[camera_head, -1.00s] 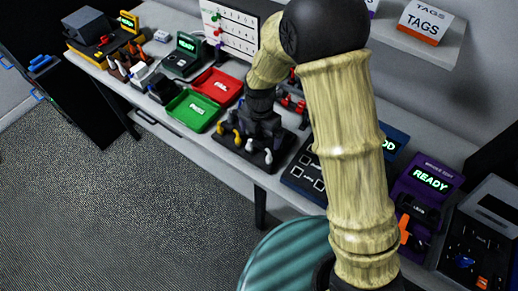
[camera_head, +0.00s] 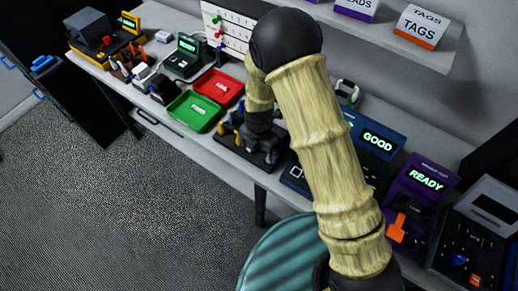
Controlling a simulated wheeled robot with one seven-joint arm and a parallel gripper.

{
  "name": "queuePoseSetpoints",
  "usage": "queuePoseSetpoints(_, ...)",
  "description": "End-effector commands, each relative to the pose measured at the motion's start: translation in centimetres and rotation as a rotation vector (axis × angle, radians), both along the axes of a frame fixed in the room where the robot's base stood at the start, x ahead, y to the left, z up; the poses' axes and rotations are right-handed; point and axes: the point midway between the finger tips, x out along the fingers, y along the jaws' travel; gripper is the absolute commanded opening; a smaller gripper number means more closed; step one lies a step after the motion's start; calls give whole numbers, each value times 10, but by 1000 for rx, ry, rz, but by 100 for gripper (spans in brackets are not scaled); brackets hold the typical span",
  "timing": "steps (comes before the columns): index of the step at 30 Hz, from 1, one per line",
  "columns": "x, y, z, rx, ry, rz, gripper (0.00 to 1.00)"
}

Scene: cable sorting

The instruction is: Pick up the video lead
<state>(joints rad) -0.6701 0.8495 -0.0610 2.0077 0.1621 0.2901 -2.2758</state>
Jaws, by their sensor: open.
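A dark rack (camera_head: 270,163) stands on the bench with several short leads on it. A yellow lead end (camera_head: 224,129) shows at its left side, and other ends are partly hidden. I cannot tell which lead is the video lead. My gripper (camera_head: 252,141) hangs from my tan arm right over the rack. It is dark against the dark rack and its jaws look open, with nothing clearly held. My arm hides the rack's right and back parts.
A green tray (camera_head: 193,111) and a red tray (camera_head: 219,88) lie left of the rack. A blue tester reading GOOD (camera_head: 372,140) and a purple tester reading READY (camera_head: 428,178) stand to the right. A teal round stool (camera_head: 275,262) is in front. A shelf (camera_head: 385,32) overhangs.

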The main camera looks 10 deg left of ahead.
Motion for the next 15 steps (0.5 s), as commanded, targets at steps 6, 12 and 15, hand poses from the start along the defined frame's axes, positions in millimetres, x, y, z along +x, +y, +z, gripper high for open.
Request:
queuePoseSetpoints(6, 0, 0, -6, 1, -1, -1, 100)
queuePoseSetpoints(12, 0, 0, -6, 1, -1, -1, 100)
queuePoseSetpoints(15, 0, 0, -6, 1, -1, -1, 100)
